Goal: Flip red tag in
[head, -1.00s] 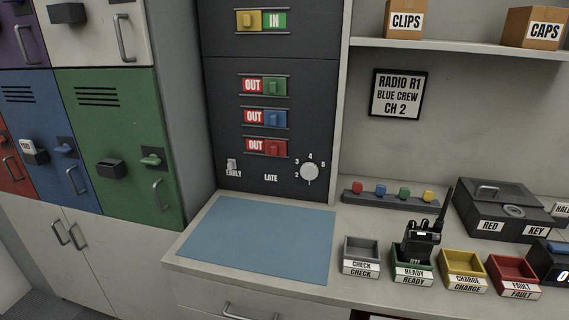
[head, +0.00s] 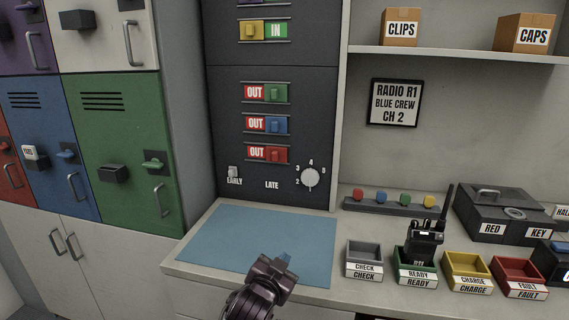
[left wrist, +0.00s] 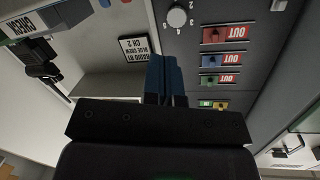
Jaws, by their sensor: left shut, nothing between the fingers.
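The red tag (head: 275,154) is a small red slider in the lowest row of the dark panel. It sits at the right of its slot, with the word OUT showing on red to its left. It also shows in the left wrist view (left wrist: 214,35), upside down. My left gripper (head: 284,257) is over the front of the blue mat, below the panel and apart from the tag. In the left wrist view its dark blue fingers (left wrist: 166,78) are together and empty. My right gripper is not in view.
Above are the blue tag (head: 275,125), green tag (head: 275,93) and yellow tag (head: 249,31); yellow's slot reads IN. A dial (head: 310,178) and small switch (head: 233,172) sit below. A radio (head: 425,247) stands in the green tray, right. The blue mat (head: 235,235) is otherwise clear.

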